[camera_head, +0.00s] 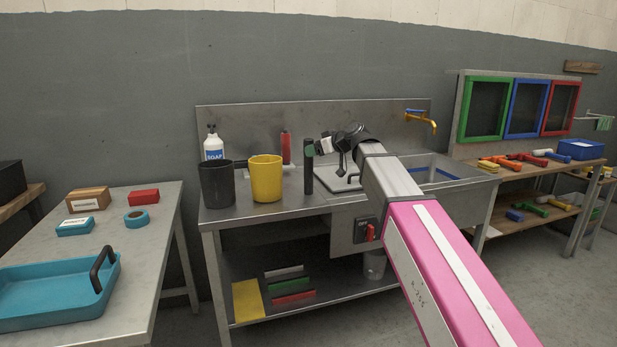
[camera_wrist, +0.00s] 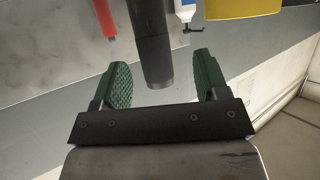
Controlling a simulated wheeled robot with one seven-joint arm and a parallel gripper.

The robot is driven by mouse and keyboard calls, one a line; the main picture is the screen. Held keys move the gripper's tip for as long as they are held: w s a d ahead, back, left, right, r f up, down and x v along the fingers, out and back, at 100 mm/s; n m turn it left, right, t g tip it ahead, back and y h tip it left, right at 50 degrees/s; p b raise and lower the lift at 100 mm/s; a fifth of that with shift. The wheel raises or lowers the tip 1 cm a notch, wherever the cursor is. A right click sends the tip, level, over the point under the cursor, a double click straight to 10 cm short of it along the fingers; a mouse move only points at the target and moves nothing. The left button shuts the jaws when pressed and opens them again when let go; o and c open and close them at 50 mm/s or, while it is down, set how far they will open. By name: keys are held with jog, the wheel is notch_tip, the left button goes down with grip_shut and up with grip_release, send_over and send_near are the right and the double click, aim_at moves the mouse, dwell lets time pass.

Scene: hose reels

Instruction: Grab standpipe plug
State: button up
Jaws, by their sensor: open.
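A dark upright tube, which I take to be the standpipe plug (camera_head: 308,178), stands on the steel counter left of the sink. In the wrist view the dark tube (camera_wrist: 152,45) reaches in between the two green finger pads, with a visible gap on each side. My gripper (camera_head: 317,147) is at the upper end of the tube in the head view, where a green pad overlaps it. In the wrist view my gripper (camera_wrist: 160,80) is open and holds nothing. Whether the pads are level with the tube in depth is hard to tell.
A red object (camera_head: 285,147) stands behind the tube. A yellow cup (camera_head: 266,180), a dark cup (camera_head: 216,186) and a soap bottle (camera_head: 213,144) stand to the left. The sink (camera_head: 440,175) with a brass tap (camera_head: 421,118) lies to the right.

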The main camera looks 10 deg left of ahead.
aim_at(309, 167)
jog(key=x, duration=0.5)
jog(key=shift+w+d, duration=0.2)
jog(key=shift+w, duration=0.1)
grip_shut()
jog(key=shift+r, duration=0.1)
